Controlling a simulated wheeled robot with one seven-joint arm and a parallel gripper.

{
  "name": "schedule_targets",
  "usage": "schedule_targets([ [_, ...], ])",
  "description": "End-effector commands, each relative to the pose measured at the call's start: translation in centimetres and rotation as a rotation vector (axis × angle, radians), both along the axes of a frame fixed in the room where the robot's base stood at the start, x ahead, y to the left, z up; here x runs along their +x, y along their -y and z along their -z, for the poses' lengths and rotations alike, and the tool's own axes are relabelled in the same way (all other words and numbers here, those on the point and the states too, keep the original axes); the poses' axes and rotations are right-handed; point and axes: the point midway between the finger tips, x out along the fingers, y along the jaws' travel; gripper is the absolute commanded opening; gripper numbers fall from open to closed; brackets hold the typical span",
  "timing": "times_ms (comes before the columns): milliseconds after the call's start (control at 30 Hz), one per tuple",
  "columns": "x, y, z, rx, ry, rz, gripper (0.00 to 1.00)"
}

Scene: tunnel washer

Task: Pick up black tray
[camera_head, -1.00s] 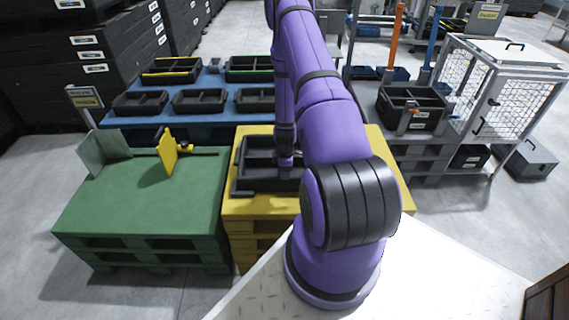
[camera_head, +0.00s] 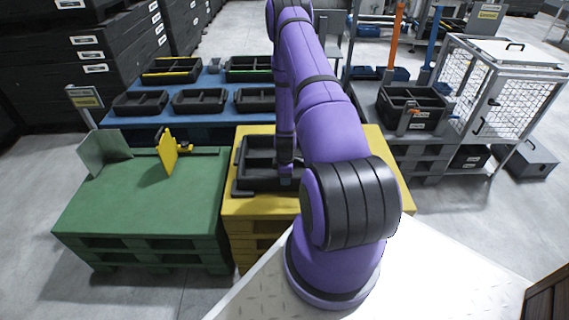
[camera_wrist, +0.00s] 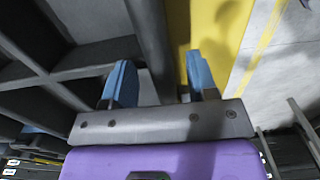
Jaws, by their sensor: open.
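The black tray (camera_head: 262,185) lies flat on the yellow pallet (camera_head: 240,207), with compartments inside. My arm hides its right part in the head view. In the wrist view, the tray's dark wall (camera_wrist: 150,35) runs up the middle between the two blue fingers of my gripper (camera_wrist: 159,82). The left finger is over the tray's inside and the right finger is over the yellow surface outside it. The fingers stand apart and hold nothing. In the head view, my gripper is low at the tray, mostly hidden by my arm.
A green pallet (camera_head: 140,205) with a yellow bracket (camera_head: 168,151) and a grey plate stands at left. A blue table (camera_head: 215,85) behind holds several black trays. At right are a black bin (camera_head: 412,105) and a mesh cage (camera_head: 505,90).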

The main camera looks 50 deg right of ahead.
Motion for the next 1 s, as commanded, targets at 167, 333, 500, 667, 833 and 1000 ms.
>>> schedule_targets([
  [167, 0.0, 0.0, 0.1, 0.000, 0.000, 0.000, 0.33],
  [333, 0.0, 0.0, 0.1, 0.000, 0.000, 0.000, 0.00],
  [500, 0.0, 0.0, 0.0, -0.001, 0.001, 0.000, 0.00],
  [667, 0.1, 0.0, -0.2, -0.002, 0.001, 0.000, 0.00],
  [833, 0.1, 0.1, -1.6, -0.001, 0.002, -0.001, 0.00],
  [1000, 0.1, 0.1, -4.2, -0.002, 0.003, 0.000, 0.00],
])
